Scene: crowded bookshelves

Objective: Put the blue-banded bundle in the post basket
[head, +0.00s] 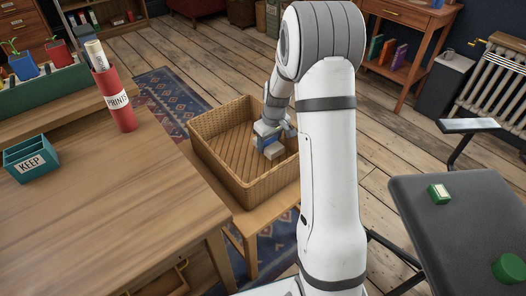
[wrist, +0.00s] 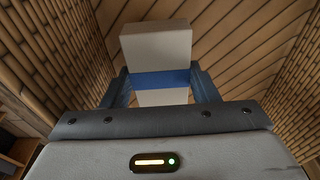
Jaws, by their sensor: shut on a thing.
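The post basket (head: 215,165) is a square woven wicker basket on a wooden stand, and its woven wall (wrist: 65,60) fills the sides of the wrist view. The blue-banded bundle (wrist: 157,45) is a pale block with a blue band around its middle. My gripper (wrist: 160,85) is shut on the bundle, with one finger on each side at the band. In the head view my gripper (head: 272,140) and the bundle (head: 272,151) are inside the basket's walls. I cannot tell whether the bundle touches the basket floor. My arm hides the basket's right part.
A wooden table (head: 120,200) at left bears a teal KEEP box (head: 30,158) and a red PRINTS tube (head: 116,100). A dark padded surface (head: 465,225) at right holds green items. A patterned rug (head: 175,100) lies behind the basket.

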